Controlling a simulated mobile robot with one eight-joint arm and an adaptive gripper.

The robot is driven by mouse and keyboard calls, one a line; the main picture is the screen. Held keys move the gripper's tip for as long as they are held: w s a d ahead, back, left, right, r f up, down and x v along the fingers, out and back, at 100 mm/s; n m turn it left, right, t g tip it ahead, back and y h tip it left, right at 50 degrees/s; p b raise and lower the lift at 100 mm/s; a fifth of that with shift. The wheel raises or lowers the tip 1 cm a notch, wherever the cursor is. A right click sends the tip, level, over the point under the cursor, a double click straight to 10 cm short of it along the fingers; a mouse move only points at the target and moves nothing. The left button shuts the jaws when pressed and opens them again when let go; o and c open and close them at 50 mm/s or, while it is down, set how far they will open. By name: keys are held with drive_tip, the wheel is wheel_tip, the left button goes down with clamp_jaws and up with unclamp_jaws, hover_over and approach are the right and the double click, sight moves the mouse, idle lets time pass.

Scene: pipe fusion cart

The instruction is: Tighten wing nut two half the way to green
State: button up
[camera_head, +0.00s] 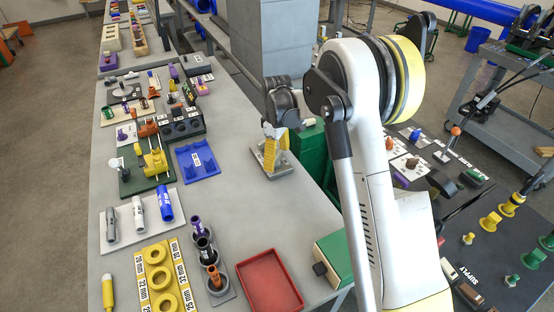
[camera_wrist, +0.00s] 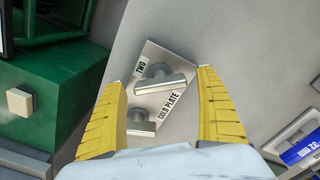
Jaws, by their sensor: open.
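A light grey plate (camera_wrist: 184,102) labelled "TWO" and "COLD PLATE" lies on the grey table in the wrist view. Wing nut two (camera_wrist: 165,84), a grey metal bar on a round base, sits beside the "TWO" label. A second similar metal wing nut (camera_wrist: 141,126) is nearer my gripper, partly hidden. My gripper (camera_wrist: 161,82) is open; its yellow fingers stand either side of the plate's nuts, with gaps to wing nut two. No green mark shows on the plate. In the head view my gripper (camera_head: 270,150) is over the plate (camera_head: 284,170), hiding most of it.
A green box with a pale button (camera_wrist: 20,102) stands left of the plate in the wrist view. A blue labelled part (camera_wrist: 302,150) lies at right. In the head view, a blue tray (camera_head: 197,160) and red tray (camera_head: 269,283) lie on the table. Bare table surrounds the plate's left side.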

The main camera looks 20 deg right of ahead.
sight(277, 155)
drive_tip(key=shift+c, duration=0.3)
drive_tip(key=c, duration=1.1)
drive_tip(key=m, duration=0.4)
drive_tip(key=shift+c, duration=0.2)
drive_tip(key=o, duration=1.2)
wheel_tip(277, 155, up, 12)
